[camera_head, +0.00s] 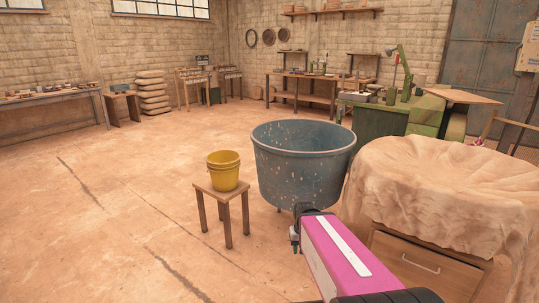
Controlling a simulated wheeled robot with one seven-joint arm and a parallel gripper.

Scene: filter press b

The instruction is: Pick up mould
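I cannot make out a mould for certain in the head view. Small items on the far benches are too small to tell apart. My arm, with a pink and white link, reaches up from the bottom edge. My gripper (295,241) is small and dark at its far end, low in front of the large blue tub and to the right of the small stool. Its fingers are too small and partly hidden to show whether they are open or shut. I see nothing held in it.
A blue tub (302,165) stands ahead. A yellow bucket (223,172) sits on a wooden stool (226,194). A cloth-draped cabinet (430,263) is close at right. A green machine (380,118) and a workbench (308,98) stand behind. The left floor is clear.

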